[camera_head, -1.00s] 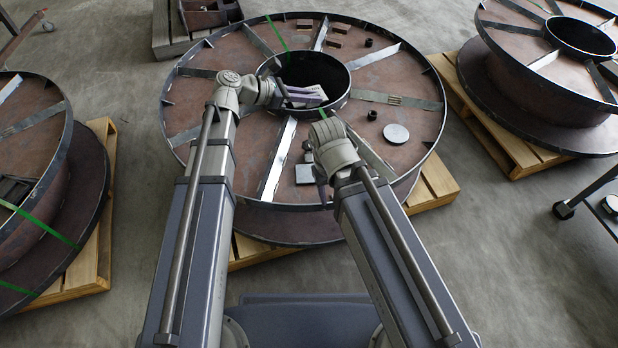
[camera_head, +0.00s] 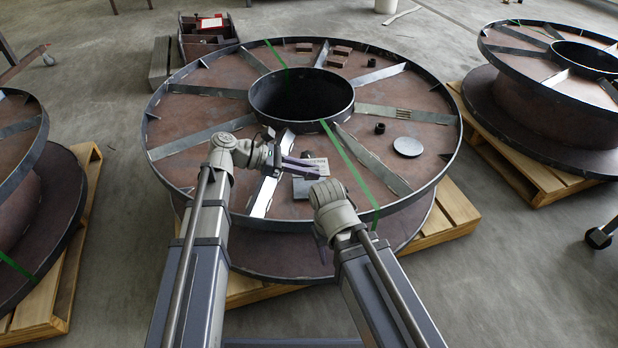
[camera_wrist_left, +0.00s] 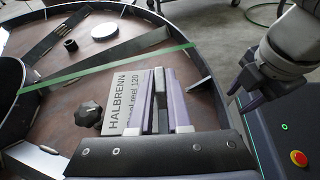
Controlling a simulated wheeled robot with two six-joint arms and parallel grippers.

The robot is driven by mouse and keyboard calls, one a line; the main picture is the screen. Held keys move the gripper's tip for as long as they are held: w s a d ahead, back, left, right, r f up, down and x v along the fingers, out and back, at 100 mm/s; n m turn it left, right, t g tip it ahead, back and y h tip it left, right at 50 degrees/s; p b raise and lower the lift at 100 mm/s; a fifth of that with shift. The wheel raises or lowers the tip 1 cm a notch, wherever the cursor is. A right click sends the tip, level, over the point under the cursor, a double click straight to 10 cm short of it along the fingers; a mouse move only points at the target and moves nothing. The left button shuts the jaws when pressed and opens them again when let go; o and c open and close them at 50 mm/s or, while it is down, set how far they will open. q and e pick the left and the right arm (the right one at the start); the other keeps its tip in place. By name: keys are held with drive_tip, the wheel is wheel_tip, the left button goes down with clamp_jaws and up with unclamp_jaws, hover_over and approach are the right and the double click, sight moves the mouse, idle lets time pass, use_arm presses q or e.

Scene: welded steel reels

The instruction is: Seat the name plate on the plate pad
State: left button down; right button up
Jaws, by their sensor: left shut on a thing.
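The name plate (camera_head: 319,163) is a pale flat plate. In the left wrist view its face (camera_wrist_left: 122,98) reads "HALBRENN" and "reel 120", partly covered by a finger. My left gripper (camera_head: 312,171) is shut on it, above the near side of the middle reel. A grey square (camera_head: 302,188), which looks like the plate pad, lies on the reel just below and in front of the plate. The left wrist view does not show the pad clearly; whether plate and pad touch I cannot tell. My right gripper (camera_wrist_left: 248,90) hangs near the reel's front rim; its opening is unclear.
A black star knob (camera_wrist_left: 88,114) is beside the plate. The reel (camera_head: 205,110) has raised spokes, a rim and an open hub (camera_head: 300,95). A green strap (camera_head: 350,160) crosses it. A round disc (camera_head: 407,146), dark rings and brown blocks (camera_head: 340,51) lie farther off.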

sight(309, 179)
idle(0.4)
use_arm(q)
drive_tip(key=shift+f+b, duration=2)
drive_tip(key=shift+f+b, duration=1.5)
idle(2.3)
drive_tip(key=c, duration=0.8)
unclamp_jaws()
drive_tip(key=o, duration=0.8)
